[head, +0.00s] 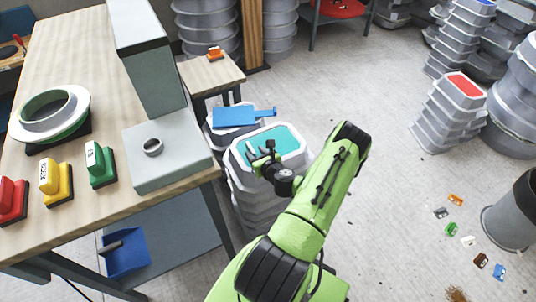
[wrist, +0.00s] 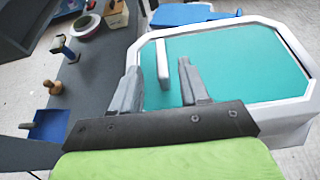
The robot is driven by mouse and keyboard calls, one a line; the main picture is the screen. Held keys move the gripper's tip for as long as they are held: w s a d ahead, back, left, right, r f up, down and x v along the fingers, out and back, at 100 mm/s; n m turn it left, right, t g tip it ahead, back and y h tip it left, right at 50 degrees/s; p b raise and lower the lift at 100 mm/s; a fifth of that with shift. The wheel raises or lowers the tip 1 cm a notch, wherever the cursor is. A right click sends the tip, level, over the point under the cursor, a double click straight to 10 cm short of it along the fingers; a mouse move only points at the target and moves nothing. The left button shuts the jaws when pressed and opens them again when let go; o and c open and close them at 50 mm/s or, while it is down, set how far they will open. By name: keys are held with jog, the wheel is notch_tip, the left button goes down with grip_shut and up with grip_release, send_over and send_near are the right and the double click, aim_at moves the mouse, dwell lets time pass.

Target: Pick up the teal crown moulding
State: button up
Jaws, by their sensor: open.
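A teal panel (head: 285,140) forms the top of a stack of white octagonal moulds (head: 297,160); it fills much of the wrist view (wrist: 235,65) inside a white rim (wrist: 275,28). A pale narrow bar (wrist: 163,62) stands out on the teal; I cannot tell if this bar or the teal panel is the crown moulding. My gripper (head: 261,153) is over the stack's left side. It is open and empty in the wrist view (wrist: 159,72), with the bar showing between its fingers. I cannot tell the height gap.
A blue-topped mould (head: 234,116) stands behind the teal one. A wooden bench (head: 75,215) at left holds a grey machine (head: 165,160) and red, yellow and green handled blocks (head: 99,165). A red-topped stack (head: 465,86) and small pieces on the floor are right. Middle floor is clear.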

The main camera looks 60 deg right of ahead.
aim_at(251, 147)
jog(key=b+x, duration=0.1)
jog(key=x, duration=0.5)
jog(key=shift+s, duration=0.1)
jog(key=shift+s+r, duration=0.1)
grip_shut()
dwell(1.1)
